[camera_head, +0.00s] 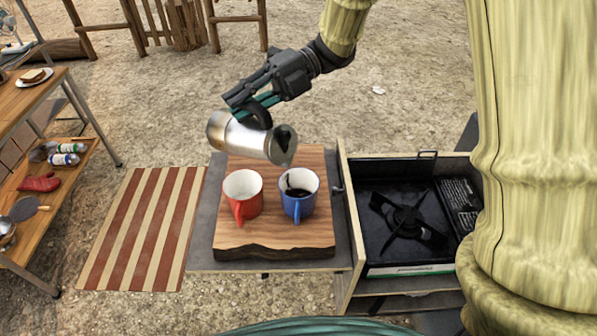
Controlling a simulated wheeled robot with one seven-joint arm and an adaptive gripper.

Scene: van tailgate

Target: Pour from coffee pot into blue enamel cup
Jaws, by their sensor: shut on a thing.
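My gripper (262,100) is shut on the handle of the silver coffee pot (232,135). The blue enamel cup (298,207) stands upright on the board, below and just right of the pot's mouth. Dark liquid shows inside the cup, with a dark streak on its inner wall. No falling stream is clearly visible. A red cup (240,207) stands to its left, and its visible inside is white.
The cups stand on a thick wooden board (273,243) on a grey pull-out shelf. A camp stove (405,220) is at the right. A wooden shelf unit (60,160) stands at the left, beside a striped mat (140,230).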

